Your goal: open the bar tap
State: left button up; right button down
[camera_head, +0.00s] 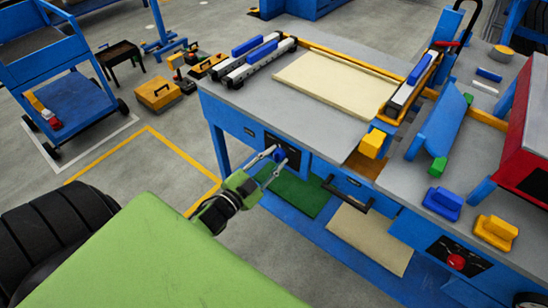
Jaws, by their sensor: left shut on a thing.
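The bar tap appears to be the small blue handle (279,155) on a dark panel in the front face of the blue workbench. My left gripper (272,163) reaches in from the lower left, with its slim fingers at this handle. It is shut on the blue handle, one finger above and one below in the picture. The fingers and the small size hide how far the handle is turned. My right gripper is not in view.
The workbench (235,98) carries a cream panel (337,84) and rail clamps. A black drawer handle (347,195) sticks out right of my gripper. Green (298,192) and cream (369,238) sheets lie below. A blue cart (72,95) stands at the left.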

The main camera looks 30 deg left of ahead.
pick_arm(q)
jog(key=m+b, duration=0.1)
jog(key=m, duration=1)
dwell(0.6)
jog(key=o, duration=1.1)
jog(key=shift+r, duration=0.1)
jog(key=s+a, duration=0.1)
jog(key=s, duration=1.1)
